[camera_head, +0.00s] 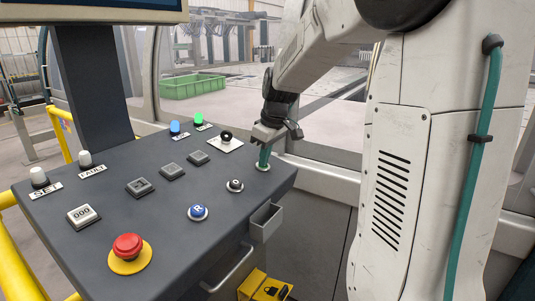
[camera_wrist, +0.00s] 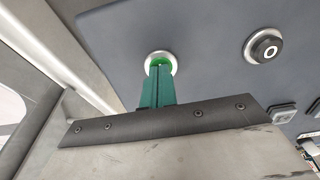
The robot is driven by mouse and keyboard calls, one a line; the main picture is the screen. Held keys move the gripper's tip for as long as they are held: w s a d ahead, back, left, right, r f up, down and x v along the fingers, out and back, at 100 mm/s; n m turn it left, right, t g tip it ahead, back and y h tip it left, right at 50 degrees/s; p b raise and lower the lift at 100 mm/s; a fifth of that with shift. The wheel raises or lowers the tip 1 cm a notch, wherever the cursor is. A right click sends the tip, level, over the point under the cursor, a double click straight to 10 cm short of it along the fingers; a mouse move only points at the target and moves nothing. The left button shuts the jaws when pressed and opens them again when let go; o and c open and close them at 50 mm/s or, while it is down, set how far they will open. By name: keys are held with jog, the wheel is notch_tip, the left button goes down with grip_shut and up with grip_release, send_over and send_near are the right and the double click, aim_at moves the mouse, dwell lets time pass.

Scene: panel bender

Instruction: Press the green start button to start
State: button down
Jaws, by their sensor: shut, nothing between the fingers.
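The green start button (camera_wrist: 160,58) shows in the wrist view as a bit of green inside a pale round ring, mostly covered by my fingers. In the head view only its pale ring (camera_head: 263,167) shows, near the right corner of the dark control panel (camera_head: 110,215). My gripper (camera_head: 264,160) has green fingers that are shut and empty. It points down at the button, and its tips (camera_wrist: 159,68) overlap the button in the wrist view. I cannot tell whether the tips touch it or whether the button is pressed in.
A black round button (camera_head: 235,185) sits close by, with a blue R button (camera_head: 198,212) beyond it. A black knob (camera_head: 226,136), several square buttons and a red emergency stop (camera_head: 127,246) share the panel. A small grey holder (camera_head: 266,220) hangs on its front edge.

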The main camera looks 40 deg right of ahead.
jog(key=shift+s+a+f, duration=0.15)
jog(key=shift+f, duration=0.45)
jog(key=shift+r, duration=0.5)
jog(key=v, duration=1.4)
jog(key=shift+w, duration=0.2)
jog(key=shift+d+r, duration=0.1)
jog(key=shift+d, duration=0.1)
jog(key=s+a+f+m, duration=0.1)
jog(key=s+a+f, duration=0.3)
jog(key=s, duration=0.4)
jog(key=s+a+f+m+g, duration=0.1)
jog(key=s+a+f+m, duration=0.1)
jog(key=s+a+f, duration=0.2)
jog(key=s+a+f+m, duration=0.1)
jog(key=s+a+f, duration=0.4)
jog(key=s, duration=0.8)
jog(key=a, duration=0.3)
jog(key=shift+a+h, duration=0.2)
jog(key=shift+h, duration=0.2)
